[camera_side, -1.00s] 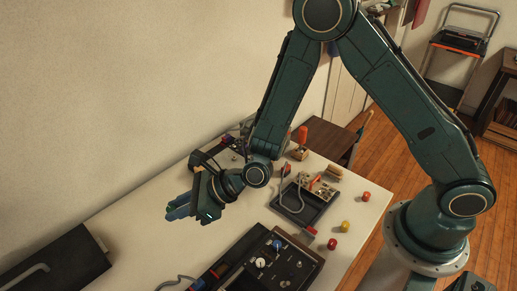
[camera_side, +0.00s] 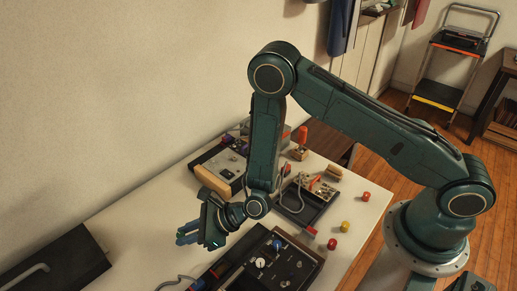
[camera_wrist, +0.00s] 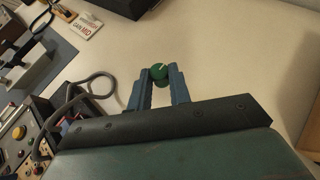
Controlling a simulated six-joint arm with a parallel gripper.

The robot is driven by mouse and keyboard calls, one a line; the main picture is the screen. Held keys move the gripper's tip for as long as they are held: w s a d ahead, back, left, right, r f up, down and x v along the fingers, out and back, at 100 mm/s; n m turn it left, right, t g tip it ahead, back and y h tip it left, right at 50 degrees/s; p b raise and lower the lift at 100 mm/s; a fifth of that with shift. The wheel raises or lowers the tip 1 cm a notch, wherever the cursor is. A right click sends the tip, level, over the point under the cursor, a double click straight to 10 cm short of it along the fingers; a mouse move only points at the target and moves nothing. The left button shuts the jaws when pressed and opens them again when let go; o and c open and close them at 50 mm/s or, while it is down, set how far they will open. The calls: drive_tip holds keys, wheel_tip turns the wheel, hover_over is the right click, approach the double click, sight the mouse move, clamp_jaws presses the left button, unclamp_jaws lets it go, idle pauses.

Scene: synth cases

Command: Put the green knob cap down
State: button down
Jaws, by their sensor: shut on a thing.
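The green knob cap (camera_wrist: 159,72) is a small round cap with a pale pointer line on top. It sits between the two blue fingertips of my gripper (camera_wrist: 160,79) in the wrist view, and the gripper is shut on it. In the side view my gripper (camera_side: 184,235) hangs over the pale tabletop (camera_side: 140,225), left of the black knob panel (camera_side: 297,262). The cap cannot be made out in the side view. Whether it touches the table cannot be told.
The knob panel carries a white and a blue knob. A dark tray (camera_side: 318,214) lies behind it, with red (camera_side: 366,196) and yellow (camera_side: 344,227) caps to its right. A grey cable (camera_wrist: 98,78) loops left of my fingers. Table right of them is bare.

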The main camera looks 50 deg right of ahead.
drive_tip(key=shift+f, duration=0.1)
drive_tip(key=shift+f, duration=1.85)
drive_tip(key=shift+f, duration=0.1)
drive_tip(key=c, duration=1.3)
unclamp_jaws()
drive_tip(key=shift+v, duration=6.05)
